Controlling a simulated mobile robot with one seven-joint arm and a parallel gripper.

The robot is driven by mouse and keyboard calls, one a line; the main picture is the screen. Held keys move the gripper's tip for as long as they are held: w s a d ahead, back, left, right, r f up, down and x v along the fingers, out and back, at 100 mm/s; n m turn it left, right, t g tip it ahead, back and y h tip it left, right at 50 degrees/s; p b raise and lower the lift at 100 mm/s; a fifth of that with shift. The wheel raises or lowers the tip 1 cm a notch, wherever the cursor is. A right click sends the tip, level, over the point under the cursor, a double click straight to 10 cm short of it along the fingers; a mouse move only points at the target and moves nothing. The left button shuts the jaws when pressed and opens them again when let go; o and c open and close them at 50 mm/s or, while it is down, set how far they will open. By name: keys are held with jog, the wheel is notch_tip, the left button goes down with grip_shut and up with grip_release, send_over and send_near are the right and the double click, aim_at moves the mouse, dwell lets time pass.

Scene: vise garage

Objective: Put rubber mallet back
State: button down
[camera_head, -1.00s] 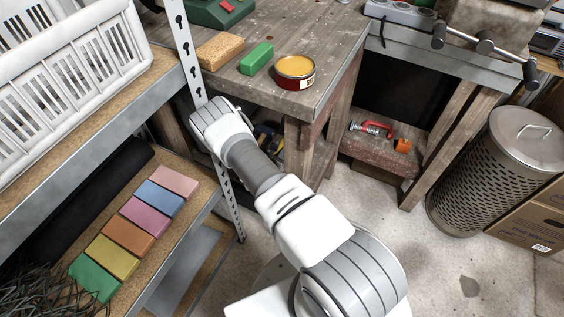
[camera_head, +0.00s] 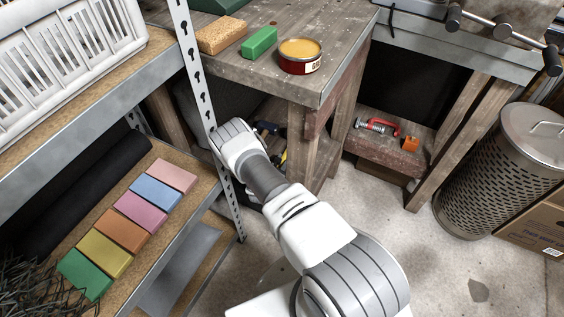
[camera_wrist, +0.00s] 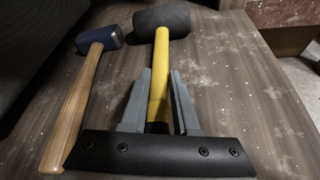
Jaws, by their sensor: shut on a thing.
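The rubber mallet has a black head (camera_wrist: 160,17) and a yellow handle (camera_wrist: 158,95) in the wrist view. My gripper (camera_wrist: 161,74) is shut on the yellow handle, one finger on each side, with the head beyond the fingertips. The mallet is over a grey-brown wooden surface (camera_wrist: 235,85); I cannot tell whether it touches it. In the head view my gripper is hidden behind my wrist. My arm reaches low beside the workbench (camera_head: 345,62), near the perforated shelf post (camera_head: 197,75).
A second hammer with a blue head (camera_wrist: 100,38) and wooden handle lies left of the mallet. The bench top holds a tin (camera_head: 300,57), a green block (camera_head: 259,42) and a tan block (camera_head: 222,36). A shelf with coloured blocks (camera_head: 140,210) is at left, a metal bin (camera_head: 492,165) at right.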

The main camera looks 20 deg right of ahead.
jog(key=c, duration=0.7)
grip_release()
jog(key=shift+o, duration=0.2)
jog(key=p+v, duration=0.4)
jog(key=v, duration=0.7)
jog(key=shift+s+a+r+p, duration=0.1)
jog(key=shift+a+r+p, duration=0.15)
jog(key=shift+p, duration=0.05)
jog(key=shift+s+a, duration=0.15)
jog(key=shift+s, duration=0.05)
